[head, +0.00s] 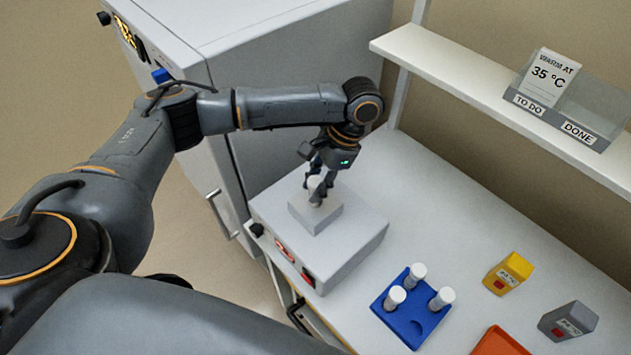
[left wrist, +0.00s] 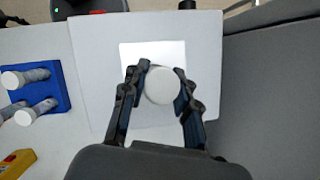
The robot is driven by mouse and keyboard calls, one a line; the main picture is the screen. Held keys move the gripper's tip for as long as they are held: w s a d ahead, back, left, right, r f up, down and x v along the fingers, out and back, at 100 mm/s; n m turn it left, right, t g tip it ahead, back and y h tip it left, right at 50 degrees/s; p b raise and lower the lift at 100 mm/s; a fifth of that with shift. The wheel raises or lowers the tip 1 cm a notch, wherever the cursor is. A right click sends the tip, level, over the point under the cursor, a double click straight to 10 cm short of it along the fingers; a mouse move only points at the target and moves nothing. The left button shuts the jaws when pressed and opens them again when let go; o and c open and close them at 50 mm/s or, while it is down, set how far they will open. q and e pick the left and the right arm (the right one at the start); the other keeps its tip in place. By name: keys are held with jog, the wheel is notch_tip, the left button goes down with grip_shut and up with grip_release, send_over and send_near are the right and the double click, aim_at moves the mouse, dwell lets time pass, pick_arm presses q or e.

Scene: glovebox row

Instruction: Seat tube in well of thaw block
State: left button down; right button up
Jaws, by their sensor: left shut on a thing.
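My left gripper (head: 318,190) is shut on a white-capped tube (head: 317,184). In the left wrist view the round cap (left wrist: 164,86) sits between the two fingers (left wrist: 163,90). The tube is over the pale block (head: 326,216) on top of the grey thaw unit (head: 345,250). The block also shows bright white in the left wrist view (left wrist: 128,53). The tube's lower end and the well are hidden by the fingers and cap, so I cannot tell how deep it sits. My right gripper is not in view.
A blue rack (head: 397,325) holds three white-capped tubes and has one empty hole. A shelf (head: 470,80) with a card holder (head: 570,115) hangs above the bench.

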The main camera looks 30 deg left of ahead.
pick_arm(q)
jog(key=shift+f, duration=0.65)
jog(key=c, duration=1)
grip_release()
jog(key=shift+c, duration=0.2)
jog(key=shift+o, duration=0.5)
jog(key=v, duration=1.2)
